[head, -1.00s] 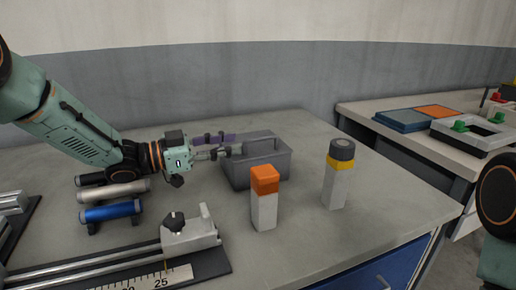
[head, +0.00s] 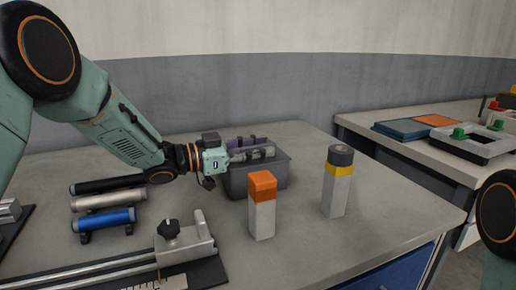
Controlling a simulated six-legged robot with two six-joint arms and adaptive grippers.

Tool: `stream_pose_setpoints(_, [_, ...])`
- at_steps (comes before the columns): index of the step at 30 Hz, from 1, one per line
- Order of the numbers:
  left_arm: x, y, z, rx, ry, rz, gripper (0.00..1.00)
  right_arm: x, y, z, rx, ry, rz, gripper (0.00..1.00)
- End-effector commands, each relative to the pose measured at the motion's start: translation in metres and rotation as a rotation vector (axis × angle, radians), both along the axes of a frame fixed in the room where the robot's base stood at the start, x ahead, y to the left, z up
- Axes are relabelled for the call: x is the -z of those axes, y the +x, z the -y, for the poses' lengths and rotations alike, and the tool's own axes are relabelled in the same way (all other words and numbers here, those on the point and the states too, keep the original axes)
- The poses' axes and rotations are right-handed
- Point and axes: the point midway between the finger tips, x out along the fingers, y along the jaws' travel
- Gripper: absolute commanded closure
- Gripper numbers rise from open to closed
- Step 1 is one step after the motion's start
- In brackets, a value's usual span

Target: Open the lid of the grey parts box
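The grey parts box (head: 254,183) stands on the table near the middle of the head view. My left gripper (head: 262,150) reaches in from the left and is over the top of the box. Its two fingers look apart, one farther back and purplish, the nearer one grey. The fingers cover much of the box's top, so the lid and its grip are largely hidden. I cannot tell whether the fingers touch the lid. My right gripper is out of view.
An orange-capped block (head: 262,205) stands just in front of the box. A yellow-banded post with a dark cap (head: 338,182) stands to its right. Rollers (head: 108,218) and a rail fixture (head: 184,242) lie left and in front. A second table (head: 385,140) is at right.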

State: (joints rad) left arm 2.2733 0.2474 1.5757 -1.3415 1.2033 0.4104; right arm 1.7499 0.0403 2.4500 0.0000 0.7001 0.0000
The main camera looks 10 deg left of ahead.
Motion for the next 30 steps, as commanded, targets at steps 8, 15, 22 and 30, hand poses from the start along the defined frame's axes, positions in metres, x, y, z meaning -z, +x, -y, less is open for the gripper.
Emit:
stream_pose_setpoints(8, [0.0003,0.0003,-0.0008,0.0,0.001,-0.001,0.85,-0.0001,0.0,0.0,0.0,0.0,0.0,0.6])
stream_pose_setpoints(15, [0.0005,0.0,-0.0007,0.0,0.001,-0.001,1.0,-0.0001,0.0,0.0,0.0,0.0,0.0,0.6])
stream_pose_setpoints(22, [0.0009,-0.0001,-0.001,0.0,0.001,-0.002,1.0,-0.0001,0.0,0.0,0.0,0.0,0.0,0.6])
stream_pose_setpoints(30, [0.0014,-0.0002,-0.001,0.0,0.001,-0.003,1.0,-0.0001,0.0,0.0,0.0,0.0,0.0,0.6])
